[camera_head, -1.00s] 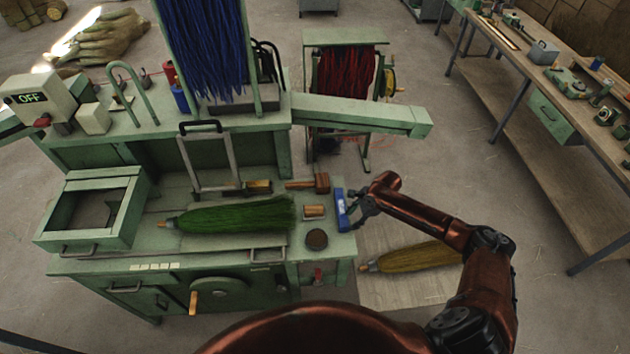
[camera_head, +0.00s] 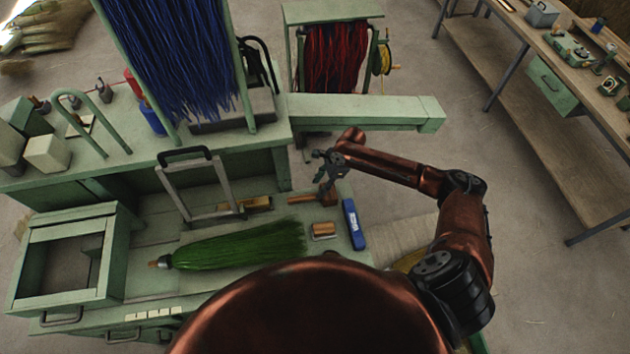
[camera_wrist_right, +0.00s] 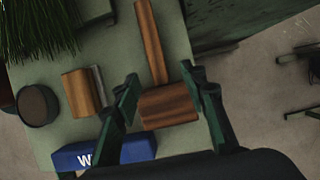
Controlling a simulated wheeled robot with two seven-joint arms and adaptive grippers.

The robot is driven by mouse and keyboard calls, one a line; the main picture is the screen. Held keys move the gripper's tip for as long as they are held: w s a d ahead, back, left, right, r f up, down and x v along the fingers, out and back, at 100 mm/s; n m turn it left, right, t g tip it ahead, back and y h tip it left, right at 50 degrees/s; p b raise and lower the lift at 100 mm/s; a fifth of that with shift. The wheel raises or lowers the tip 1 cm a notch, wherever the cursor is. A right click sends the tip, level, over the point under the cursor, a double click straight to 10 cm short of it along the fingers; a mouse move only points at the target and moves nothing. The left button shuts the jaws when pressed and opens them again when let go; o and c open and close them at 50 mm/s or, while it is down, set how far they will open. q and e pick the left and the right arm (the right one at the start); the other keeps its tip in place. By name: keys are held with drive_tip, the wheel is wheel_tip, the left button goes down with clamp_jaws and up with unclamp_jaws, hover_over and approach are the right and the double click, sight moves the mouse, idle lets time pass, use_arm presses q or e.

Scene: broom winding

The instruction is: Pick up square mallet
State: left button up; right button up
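The square mallet has a wooden block head (camera_head: 328,199) and a straight wooden handle (camera_head: 299,200). It lies on the green workbench, with the handle pointing left in the head view. In the right wrist view the mallet head (camera_wrist_right: 168,106) sits between the fingers, and the handle (camera_wrist_right: 151,42) runs upward. My right gripper (camera_head: 324,183) is over the mallet head. Its fingers (camera_wrist_right: 161,80) are spread on either side of the head, with gaps visible, so it is open and empty. My left gripper is not in view.
A blue box (camera_head: 354,224) and a small wooden block (camera_head: 323,231) lie close to the mallet. A round dark object (camera_wrist_right: 38,105) is beside the block. A green broom (camera_head: 235,245) and a metal frame (camera_head: 192,190) are to the left. A green beam (camera_head: 365,111) juts out behind.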

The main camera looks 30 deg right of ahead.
sight(312, 196)
drive_tip(key=shift+w+f, duration=0.1)
drive_tip(key=shift+w, duration=0.1)
drive_tip(key=shift+a+f, duration=0.2)
drive_tip(key=shift+f, duration=0.1)
drive_tip(key=shift+s+a+f+p, duration=0.4)
drive_tip(key=shift+s+a+f, duration=0.15)
drive_tip(key=shift+f, duration=0.25)
drive_tip(key=shift+w+a+f, duration=0.35)
drive_tip(key=shift+a+f, duration=0.1)
drive_tip(key=shift+f, duration=0.25)
drive_tip(key=x, duration=0.2)
drive_tip(key=shift+w+f+p, duration=0.25)
drive_tip(key=shift+w+p, duration=0.05)
drive_tip(key=shift+p, duration=0.05)
drive_tip(key=shift+s+a+f, duration=0.1)
drive_tip(key=shift+s+f, duration=0.1)
drive_tip(key=shift+s, duration=0.1)
drive_tip(key=shift+w, duration=0.15)
drive_tip(key=shift+c, duration=1)
drive_tip(key=c, duration=0.6)
clamp_jaws()
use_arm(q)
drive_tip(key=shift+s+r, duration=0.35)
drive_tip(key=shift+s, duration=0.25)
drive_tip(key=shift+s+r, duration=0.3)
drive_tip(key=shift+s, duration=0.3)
